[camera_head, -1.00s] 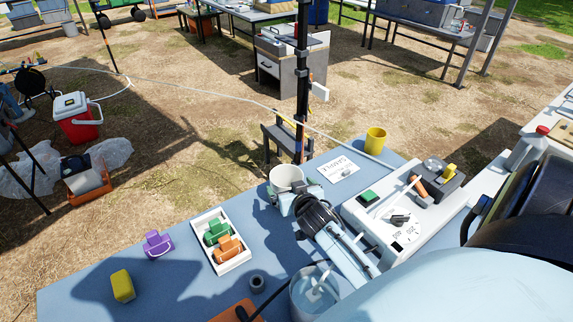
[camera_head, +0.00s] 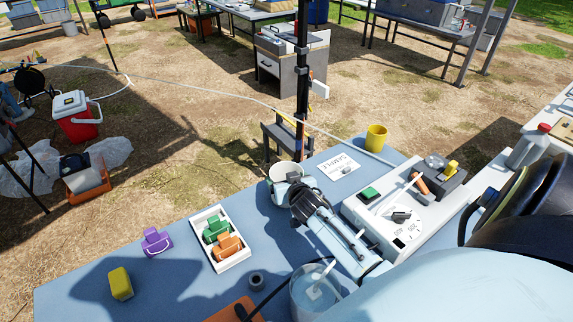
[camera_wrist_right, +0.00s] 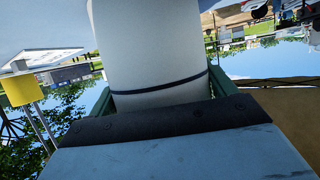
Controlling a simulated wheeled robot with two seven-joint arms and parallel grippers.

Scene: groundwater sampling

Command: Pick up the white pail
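The white pail (camera_head: 284,171) stands upright at the far edge of the blue table, left of the sample card. My right gripper (camera_head: 291,184) is at its near side and hides part of it. In the right wrist view the pail (camera_wrist_right: 150,50), with a dark band, fills the space between my green fingers (camera_wrist_right: 160,92). The fingers are spread wide on both sides of it; firm contact cannot be made out. The pail shows no lift from the table. My left gripper is out of view.
A yellow cup (camera_head: 377,138) and the sample card (camera_head: 338,167) stand right of the pail. A white tray (camera_head: 235,262) with green and orange pieces lies to the left. A control box (camera_head: 400,212) and a grey bucket (camera_head: 309,300) are close to my right arm.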

